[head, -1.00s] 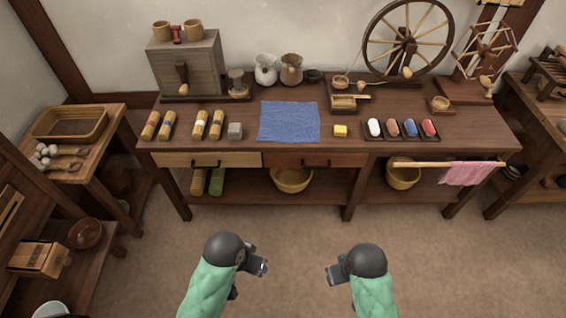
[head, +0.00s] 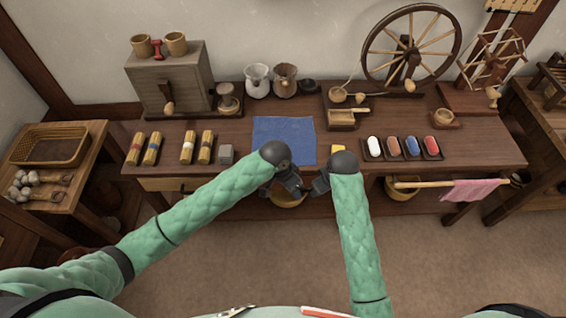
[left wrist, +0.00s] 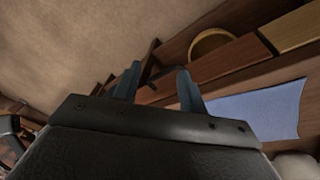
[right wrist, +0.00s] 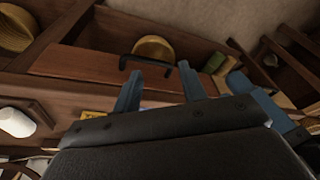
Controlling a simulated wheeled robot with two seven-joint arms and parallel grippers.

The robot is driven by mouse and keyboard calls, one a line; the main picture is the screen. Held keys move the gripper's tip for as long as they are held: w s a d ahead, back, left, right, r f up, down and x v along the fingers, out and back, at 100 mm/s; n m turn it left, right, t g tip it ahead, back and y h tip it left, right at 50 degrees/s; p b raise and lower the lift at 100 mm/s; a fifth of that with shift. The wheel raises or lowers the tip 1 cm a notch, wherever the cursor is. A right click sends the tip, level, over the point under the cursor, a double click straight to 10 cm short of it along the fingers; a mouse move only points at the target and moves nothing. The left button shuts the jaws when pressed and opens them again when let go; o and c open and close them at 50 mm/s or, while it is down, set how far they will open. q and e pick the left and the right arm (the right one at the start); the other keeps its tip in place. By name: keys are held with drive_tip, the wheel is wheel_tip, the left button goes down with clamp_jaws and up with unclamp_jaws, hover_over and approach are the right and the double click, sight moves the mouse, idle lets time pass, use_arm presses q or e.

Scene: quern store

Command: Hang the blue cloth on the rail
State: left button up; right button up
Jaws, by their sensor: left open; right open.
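The blue cloth (head: 284,138) lies flat on the table top near its front edge; it also shows in the left wrist view (left wrist: 258,112). The rail (head: 425,184) is a light wooden bar at the table's front right, with a pink cloth (head: 474,189) hanging over its right part. My left gripper (head: 297,190) is open and empty at the table's front, just below the cloth's near edge. My right gripper (head: 316,188) is open and empty close beside it, to the right. In the head view the fingertips are partly hard to make out. Neither gripper touches the cloth visibly.
A yellow block (head: 338,149) and a tray of coloured pieces (head: 403,148) lie right of the cloth. A drawer handle (right wrist: 148,62) is close to my right gripper. The spinning wheel (head: 412,48) stands behind.

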drive_tip(key=w+a+r+n+p, duration=0.15)
drive_tip(key=w+r, duration=0.25)
drive_tip(key=w, duration=0.4)
use_arm(q)
drive_tip(key=w+a+r+y+p, duration=0.1)
drive_tip(key=w+a+r+y, duration=0.3)
drive_tip(key=w+a, duration=1.05)
use_arm(e)
wheel_tip(320, 180, up, 3)
drive_tip(key=n, duration=0.1)
hover_over(309, 160)
drive_tip(key=d, duration=0.1)
use_arm(q)
drive_tip(key=shift+n+h, duration=0.3)
drive_tip(key=shift+h, duration=0.3)
drive_tip(key=shift+w+d+f, duration=0.2)
drive_tip(key=shift+d+f, duration=0.05)
drive_tip(key=shift+f, duration=0.95)
drive_tip(key=shift+w+d+f, duration=0.2)
drive_tip(key=shift+w+f, duration=0.05)
drive_tip(key=shift+f, duration=0.95)
drive_tip(key=shift+w+d+f, duration=0.2)
drive_tip(key=shift+d+f, duration=0.05)
drive_tip(key=shift+f, duration=0.95)
use_arm(e)
drive_tip(key=shift+s+f, duration=0.15)
drive_tip(key=shift+f, duration=1.9)
drive_tip(key=shift+s+f, duration=0.1)
drive_tip(key=shift+f, duration=1.9)
